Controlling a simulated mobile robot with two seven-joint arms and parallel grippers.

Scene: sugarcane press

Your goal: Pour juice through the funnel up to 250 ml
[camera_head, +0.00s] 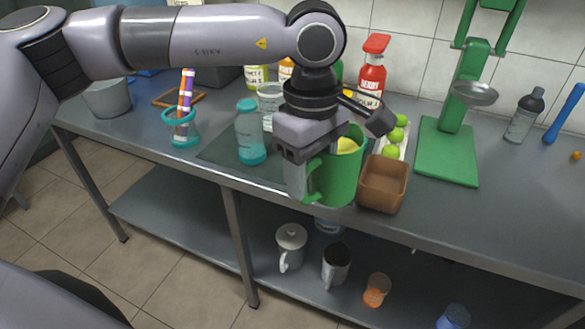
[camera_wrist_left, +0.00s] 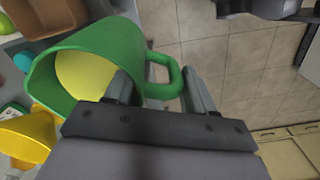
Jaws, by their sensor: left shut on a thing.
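My left gripper (camera_head: 300,178) is shut on the handle of a green jug (camera_head: 337,178), which it holds up at the table's front edge. In the left wrist view the gripper (camera_wrist_left: 160,92) has its fingers on both sides of the handle of the green jug (camera_wrist_left: 75,42). Yellow juice (camera_wrist_left: 84,73) shows inside the jug; it also shows in the head view (camera_head: 347,145). A yellow funnel-like piece (camera_wrist_left: 26,134) lies beside the jug in the left wrist view. In the head view it seems hidden behind my gripper and jug. My right gripper is not in view.
A teal-lidded bottle (camera_head: 250,135) and a clear jar (camera_head: 269,100) stand left of the jug. A brown box (camera_head: 383,182) is close at its right, with a tray of limes (camera_head: 397,135) behind. A green press (camera_head: 450,140) stands farther right. Mugs occupy the lower shelf (camera_head: 180,222).

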